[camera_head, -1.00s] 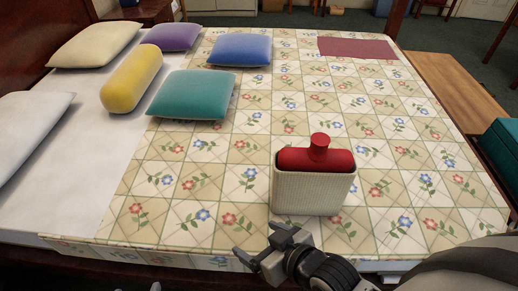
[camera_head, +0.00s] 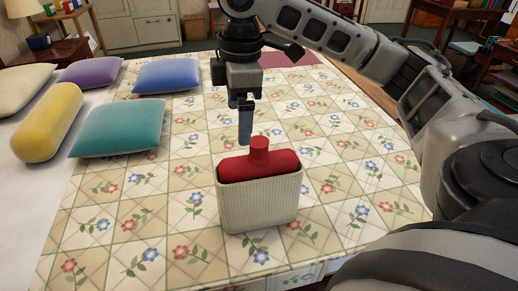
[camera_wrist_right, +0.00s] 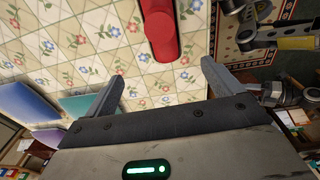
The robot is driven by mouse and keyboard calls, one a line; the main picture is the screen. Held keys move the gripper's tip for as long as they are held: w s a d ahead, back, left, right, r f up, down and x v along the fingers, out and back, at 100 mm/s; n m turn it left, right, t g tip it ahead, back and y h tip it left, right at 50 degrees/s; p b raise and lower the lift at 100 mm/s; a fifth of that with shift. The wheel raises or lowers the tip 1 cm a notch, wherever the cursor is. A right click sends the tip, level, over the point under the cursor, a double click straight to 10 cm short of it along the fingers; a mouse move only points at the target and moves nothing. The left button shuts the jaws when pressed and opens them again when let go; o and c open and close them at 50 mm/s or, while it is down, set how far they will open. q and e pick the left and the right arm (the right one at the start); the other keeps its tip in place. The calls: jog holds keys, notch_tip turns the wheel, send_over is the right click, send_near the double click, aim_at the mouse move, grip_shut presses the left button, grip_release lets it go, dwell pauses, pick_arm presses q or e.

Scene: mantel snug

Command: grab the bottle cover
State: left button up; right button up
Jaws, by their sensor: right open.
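The bottle cover (camera_head: 258,208) is a cream ribbed sleeve standing upright on the quilted bed. A red bottle (camera_head: 259,166) sits inside it, with its shoulders and neck sticking out of the top. My right gripper (camera_head: 244,128) points down, open and empty, just above and behind the bottle's neck in the head view, apart from it. In the right wrist view its two fingers (camera_wrist_right: 166,76) are spread, and the red bottle (camera_wrist_right: 160,30) shows beyond them at the top edge. The cover cannot be made out there. My left gripper is not in view.
A teal pillow (camera_head: 117,128), a blue pillow (camera_head: 167,76), a yellow bolster (camera_head: 46,122) and other pillows lie to the left on the bed. The floral quilt (camera_head: 345,175) around the cover is clear. A dark red cloth (camera_head: 290,60) lies at the far end.

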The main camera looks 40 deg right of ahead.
aim_at(260, 141)
jog(key=shift+g+h, duration=0.3)
jog(key=s+d+r, duration=0.1)
jog(key=s+d+r+b, duration=0.1)
jog(key=d, duration=0.1)
jog(key=shift+s+r, duration=0.15)
jog(key=shift+r, duration=0.05)
notch_tip(260, 141, down, 7)
jog(key=b, duration=0.3)
jog(key=shift+r+b, duration=0.15)
jog(key=shift+b, duration=0.2)
notch_tip(260, 141, down, 3)
jog(key=shift+r+b, duration=0.1)
jog(key=shift+b, duration=0.25)
notch_tip(260, 141, down, 5)
jog(key=shift+a+f+b, duration=0.1)
jog(key=shift+f+b, duration=0.1)
jog(key=shift+b, duration=0.9)
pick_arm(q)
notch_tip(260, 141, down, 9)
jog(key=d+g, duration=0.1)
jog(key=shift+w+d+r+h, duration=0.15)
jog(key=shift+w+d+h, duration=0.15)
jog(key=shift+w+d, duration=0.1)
pick_arm(e)
jog(key=c, duration=1.2)
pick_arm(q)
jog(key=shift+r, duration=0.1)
pick_arm(e)
jog(key=shift+c, duration=0.8)
jog(key=shift+r, duration=0.1)
